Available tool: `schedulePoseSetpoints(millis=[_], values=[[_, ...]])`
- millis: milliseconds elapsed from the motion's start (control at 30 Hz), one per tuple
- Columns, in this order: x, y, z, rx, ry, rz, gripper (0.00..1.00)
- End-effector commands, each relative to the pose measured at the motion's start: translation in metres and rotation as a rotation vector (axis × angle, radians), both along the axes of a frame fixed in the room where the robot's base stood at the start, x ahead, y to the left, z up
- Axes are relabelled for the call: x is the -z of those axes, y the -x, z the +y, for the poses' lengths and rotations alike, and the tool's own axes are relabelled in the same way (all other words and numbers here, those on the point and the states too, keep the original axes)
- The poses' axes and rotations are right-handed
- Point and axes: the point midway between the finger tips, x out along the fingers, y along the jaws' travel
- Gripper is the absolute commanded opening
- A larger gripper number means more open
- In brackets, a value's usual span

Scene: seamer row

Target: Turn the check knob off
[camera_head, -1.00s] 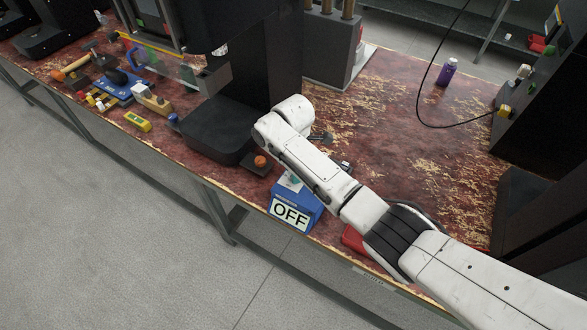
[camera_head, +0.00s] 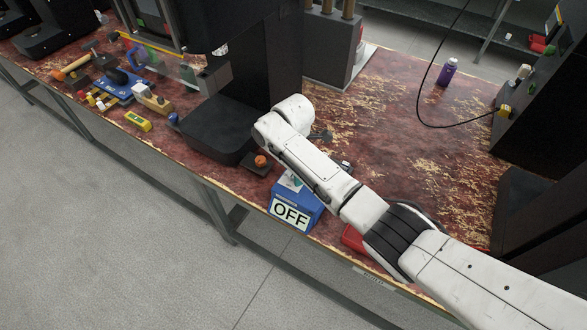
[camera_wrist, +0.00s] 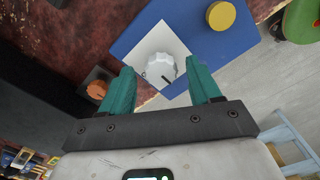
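The check knob (camera_wrist: 162,70) is a white ridged dial with a black pointer mark, on a white square plate on a blue box (camera_wrist: 226,48). In the head view the blue box (camera_head: 296,207) sits at the table's front edge with a sign (camera_head: 290,213) reading OFF on its front. My gripper (camera_wrist: 162,78) is open, with one teal finger to each side of the knob in the wrist view. Gaps show between fingers and knob; I cannot tell how deep the fingertips reach. In the head view my arm hides most of the knob.
A yellow round button (camera_wrist: 221,15) is on the same box. An orange knob (camera_head: 261,161) on a dark base stands just left of the box. A red object (camera_head: 353,238) lies right of it, partly under my arm. A purple bottle (camera_head: 446,72) stands farther back on clear tabletop.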

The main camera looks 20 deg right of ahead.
Motion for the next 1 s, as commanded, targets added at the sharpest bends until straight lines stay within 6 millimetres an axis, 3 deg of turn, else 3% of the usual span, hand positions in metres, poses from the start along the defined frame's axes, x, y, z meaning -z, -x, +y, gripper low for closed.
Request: schedulePoseSetpoints(millis=[367,800,1000], values=[[-0.009,0.000,0.000,0.001,0.000,0.001,0.63],[-0.086,0.000,0.000,-0.001,-0.001,-0.002,0.63],[-0.105,0.000,0.000,0.001,0.000,0.000,0.63]])
